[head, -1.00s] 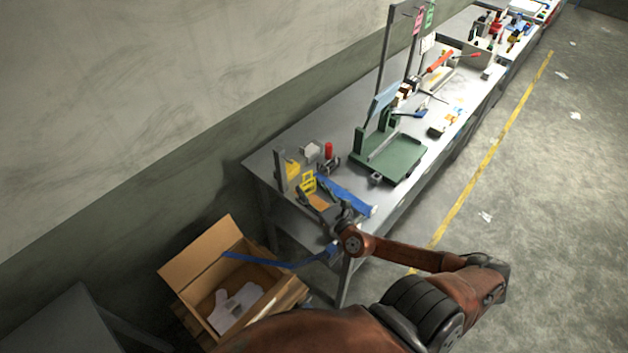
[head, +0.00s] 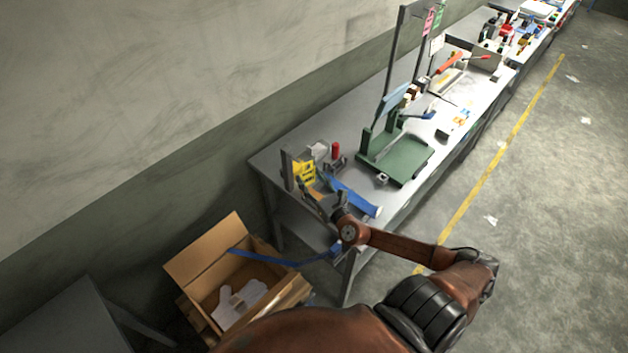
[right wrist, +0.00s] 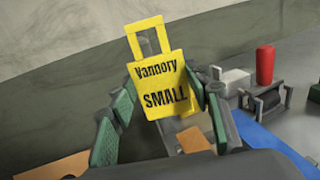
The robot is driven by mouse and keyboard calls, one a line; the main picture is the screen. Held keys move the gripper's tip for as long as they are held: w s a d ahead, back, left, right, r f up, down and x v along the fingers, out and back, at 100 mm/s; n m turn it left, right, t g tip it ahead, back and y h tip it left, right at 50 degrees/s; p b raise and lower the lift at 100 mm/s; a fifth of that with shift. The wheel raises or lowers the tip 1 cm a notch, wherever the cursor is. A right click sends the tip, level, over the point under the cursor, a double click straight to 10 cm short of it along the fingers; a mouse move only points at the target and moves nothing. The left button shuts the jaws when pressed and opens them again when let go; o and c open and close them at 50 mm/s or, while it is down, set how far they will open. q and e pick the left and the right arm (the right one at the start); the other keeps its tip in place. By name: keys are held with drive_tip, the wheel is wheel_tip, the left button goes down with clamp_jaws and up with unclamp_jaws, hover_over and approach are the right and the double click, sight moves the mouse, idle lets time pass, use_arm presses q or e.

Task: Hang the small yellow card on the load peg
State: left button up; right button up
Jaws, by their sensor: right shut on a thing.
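The small yellow card (right wrist: 162,88), lettered "Vannory SMALL", has an open loop handle at its top. In the right wrist view it stands nearly upright between the green-padded fingers of my right gripper (right wrist: 168,105), which is shut on it. In the head view the card (head: 307,173) is just right of a short grey post (head: 287,168) at the table's near end, and my right gripper (head: 319,192) is below it. I cannot tell whether card and post touch. I cannot make out the load peg for certain. My left gripper is out of view.
A green stand (head: 405,160) is farther along the table. Pink (head: 428,22) and green cards hang high behind it. An open carton (head: 190,262) is below.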

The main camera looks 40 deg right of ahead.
drive_tip(key=shift+w+a+f, duration=0.15)
drive_tip(key=shift+w, duration=2.05)
drive_tip(key=shift+w+a+f+b, duration=0.1)
drive_tip(key=shift+w+f+b, duration=0.5)
drive_tip(key=shift+b, duration=0.1)
drive_tip(key=shift+r, duration=0.1)
drive_tip(key=o, duration=0.8)
drive_tip(key=s+a, duration=0.2)
drive_tip(key=s, duration=0.9)
drive_tip(key=shift+s, duration=0.4)
